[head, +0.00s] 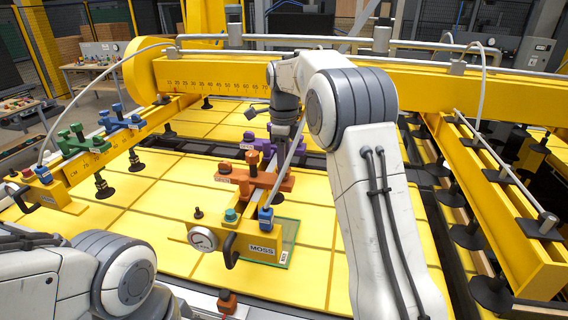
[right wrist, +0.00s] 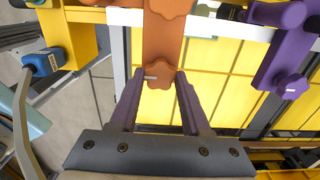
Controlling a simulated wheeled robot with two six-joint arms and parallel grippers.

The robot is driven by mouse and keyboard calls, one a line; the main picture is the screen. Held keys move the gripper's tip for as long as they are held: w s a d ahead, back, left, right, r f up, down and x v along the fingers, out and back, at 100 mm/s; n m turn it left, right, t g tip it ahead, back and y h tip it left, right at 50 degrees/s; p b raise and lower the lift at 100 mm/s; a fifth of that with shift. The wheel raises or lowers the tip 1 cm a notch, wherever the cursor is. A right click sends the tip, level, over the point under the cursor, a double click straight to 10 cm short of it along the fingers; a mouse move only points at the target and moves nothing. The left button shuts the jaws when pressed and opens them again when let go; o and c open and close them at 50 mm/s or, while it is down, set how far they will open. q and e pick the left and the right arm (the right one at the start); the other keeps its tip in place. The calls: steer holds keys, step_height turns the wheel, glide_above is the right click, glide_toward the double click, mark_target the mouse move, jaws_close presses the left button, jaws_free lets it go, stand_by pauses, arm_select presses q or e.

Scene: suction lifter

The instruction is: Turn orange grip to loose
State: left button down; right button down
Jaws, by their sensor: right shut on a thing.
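The orange grip (right wrist: 158,72) is a lobed knob at the end of an orange bar (right wrist: 163,38). A small pale mark shows on its left side in the right wrist view. My right gripper (right wrist: 160,78) has its two purple-grey fingers on either side of this grip and is shut on it. In the head view the orange clamp (head: 270,180) sits on the yellow beam, and my right arm reaches over it, hiding part of it. My left arm shows at the lower left, but its gripper is not in view.
A purple clamp (head: 255,143) stands just behind the orange one; its knob (right wrist: 291,87) is right of my fingers. Blue (head: 118,118) and green (head: 70,140) clamps sit on the left beam. A gauge (head: 203,239) and a MOSS label (head: 262,250) are at the near beam end.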

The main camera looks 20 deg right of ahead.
steer(key=shift+n, duration=0.4)
steer(key=n, duration=0.3)
steer(key=shift+n, duration=0.3)
steer(key=n, duration=0.3)
steer(key=shift+n, duration=0.3)
steer(key=n, duration=1.4)
steer(key=shift+n, duration=0.3)
steer(key=n, duration=0.3)
steer(key=shift+n, duration=2.3)
